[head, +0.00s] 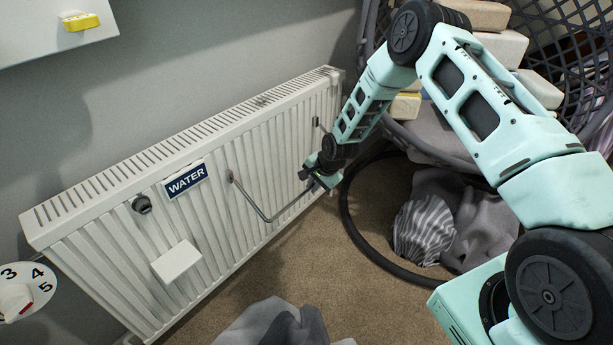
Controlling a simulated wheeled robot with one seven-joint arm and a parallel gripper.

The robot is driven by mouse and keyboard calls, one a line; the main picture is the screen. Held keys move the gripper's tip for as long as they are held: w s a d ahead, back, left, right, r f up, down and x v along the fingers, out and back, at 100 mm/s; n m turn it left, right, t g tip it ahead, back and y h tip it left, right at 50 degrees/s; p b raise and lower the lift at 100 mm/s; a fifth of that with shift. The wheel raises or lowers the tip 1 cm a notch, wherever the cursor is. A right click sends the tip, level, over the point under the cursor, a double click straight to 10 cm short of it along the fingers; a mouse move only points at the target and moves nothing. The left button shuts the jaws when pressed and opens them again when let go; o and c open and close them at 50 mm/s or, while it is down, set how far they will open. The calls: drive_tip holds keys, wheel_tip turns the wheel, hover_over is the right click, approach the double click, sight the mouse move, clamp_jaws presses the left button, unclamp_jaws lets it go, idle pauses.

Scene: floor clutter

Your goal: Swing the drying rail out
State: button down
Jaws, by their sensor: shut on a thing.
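The drying rail (248,197) is a thin grey metal bar on the front of a white ribbed radiator (110,240). Its left end meets the radiator at a small dark mount, and its front bar stands out from the panel, running to the right. My gripper (318,182) is shut on the drying rail near its right end, in front of the radiator's right part. My gripper's dark wrist partly hides that end of the rail. A small dark fitting (317,122) shows on the panel above my gripper.
A blue WATER label (186,180), a dark knob (142,204) and a white box (176,262) are on the radiator. Grey cloth (270,325) lies in front. A dark hoop (350,225), striped cloth (424,230) and a basket (570,40) are right. Carpet between is clear.

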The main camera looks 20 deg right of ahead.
wheel_tip(320, 180, up, 9)
drive_tip(key=s+d+g+h+p, duration=0.1)
drive_tip(key=s+g+h+p, duration=0.1)
drive_tip(key=p, duration=0.4)
drive_tip(key=shift+s+d+g, duration=0.15)
drive_tip(key=shift+g, duration=0.65)
drive_tip(key=c, duration=1.6)
unclamp_jaws()
drive_tip(key=shift+f, duration=0.1)
drive_tip(key=shift+c, duration=0.2)
wheel_tip(320, 180, up, 17)
drive_tip(key=p, duration=0.1)
drive_tip(key=shift+s+d+r, duration=0.2)
drive_tip(key=shift+s+d, duration=0.05)
drive_tip(key=shift+s, duration=0.15)
